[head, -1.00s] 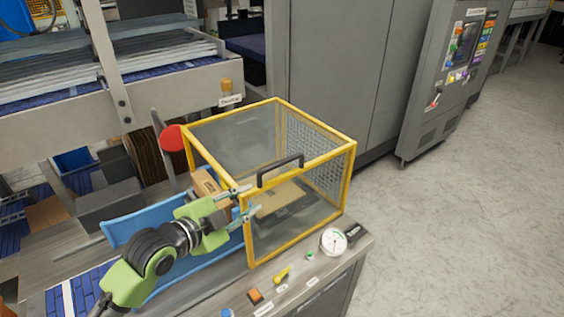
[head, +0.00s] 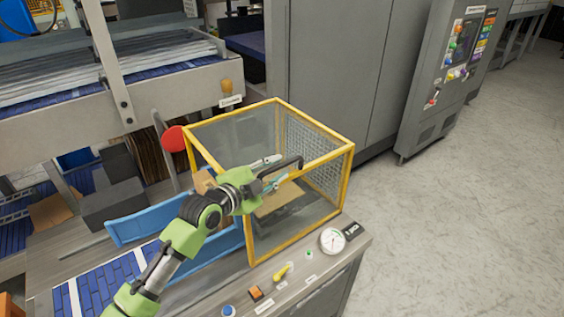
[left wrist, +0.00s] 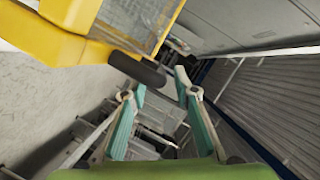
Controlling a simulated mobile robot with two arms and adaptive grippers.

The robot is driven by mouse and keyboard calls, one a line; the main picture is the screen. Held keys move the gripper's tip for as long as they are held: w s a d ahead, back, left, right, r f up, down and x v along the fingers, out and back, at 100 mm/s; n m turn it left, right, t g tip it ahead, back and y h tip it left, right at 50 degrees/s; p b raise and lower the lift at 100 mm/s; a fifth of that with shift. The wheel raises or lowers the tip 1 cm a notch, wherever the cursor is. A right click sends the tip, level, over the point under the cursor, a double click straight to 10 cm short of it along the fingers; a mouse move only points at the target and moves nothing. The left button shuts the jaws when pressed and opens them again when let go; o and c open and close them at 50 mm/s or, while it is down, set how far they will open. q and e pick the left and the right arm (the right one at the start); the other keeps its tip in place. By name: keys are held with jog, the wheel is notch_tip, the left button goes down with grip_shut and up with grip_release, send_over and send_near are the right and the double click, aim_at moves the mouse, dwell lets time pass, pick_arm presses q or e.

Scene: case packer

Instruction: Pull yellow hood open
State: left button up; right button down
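The yellow-framed hood (head: 296,235) with clear and mesh panels stands shut on the bench, with a cardboard box (head: 280,197) inside. My left gripper (head: 276,170) is at the hood's front, at the handle's left end. In the left wrist view, the yellow frame (left wrist: 50,35) is at the upper left. The dark handle (left wrist: 137,69) reaches toward the gap between my open fingers (left wrist: 158,90), near the tips. I cannot tell whether they touch. My right gripper is not in view.
A gauge (head: 333,241), a yellow lever (head: 283,272) and buttons sit on the bench's front edge. A blue guide (head: 140,222) lies left of the hood. A red disc (head: 174,139) is by its back left corner. Open floor lies right.

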pick_arm(q)
jog(key=shift+x, duration=1.55)
grip_shut()
